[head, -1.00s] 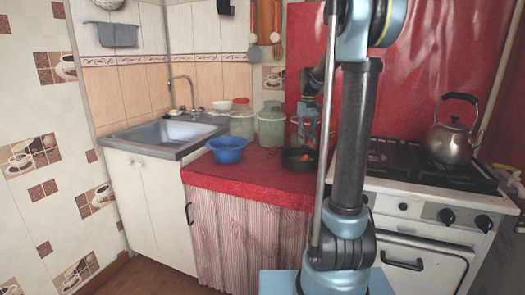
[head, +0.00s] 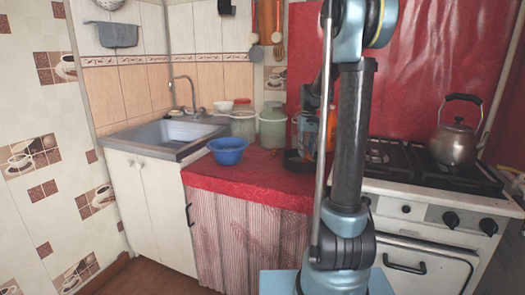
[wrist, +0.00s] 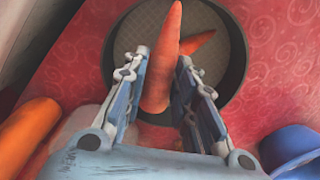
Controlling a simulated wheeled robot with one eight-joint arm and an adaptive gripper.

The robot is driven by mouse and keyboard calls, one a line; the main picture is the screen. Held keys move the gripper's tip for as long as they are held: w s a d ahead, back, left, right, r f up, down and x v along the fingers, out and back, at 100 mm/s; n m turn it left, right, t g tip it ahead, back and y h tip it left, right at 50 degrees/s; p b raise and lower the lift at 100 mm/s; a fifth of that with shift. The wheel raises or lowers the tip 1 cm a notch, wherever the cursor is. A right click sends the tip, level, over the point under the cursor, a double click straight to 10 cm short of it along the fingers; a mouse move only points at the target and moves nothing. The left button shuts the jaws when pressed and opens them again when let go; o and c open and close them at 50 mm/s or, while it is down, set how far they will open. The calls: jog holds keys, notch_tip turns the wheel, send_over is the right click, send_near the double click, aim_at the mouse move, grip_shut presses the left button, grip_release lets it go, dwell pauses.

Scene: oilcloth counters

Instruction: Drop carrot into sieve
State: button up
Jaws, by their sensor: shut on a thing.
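My gripper (wrist: 163,60) is shut on an orange carrot (wrist: 158,75), which points away from the palm in the wrist view. The dark round sieve (wrist: 241,55) with a pale mesh bottom lies behind and below the fingers there, and the held carrot overlaps its opening. A second carrot (wrist: 198,42) shows inside the sieve, partly hidden by the held one. I cannot tell how high the held carrot is above the mesh. In the head view the sieve (head: 292,160) sits on the red counter, partly covered by my arm and gripper (head: 306,130).
A blue bowl (head: 227,150) stands left of the sieve on the red counter (head: 250,175); it also shows in the wrist view (wrist: 290,150). A green jar (head: 272,127) stands behind. An orange object (wrist: 28,128) lies at left in the wrist view. A kettle (head: 455,140) is on the stove.

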jog(key=o, duration=1.1)
jog(key=shift+o, duration=0.2)
notch_tip(320, 180, up, 12)
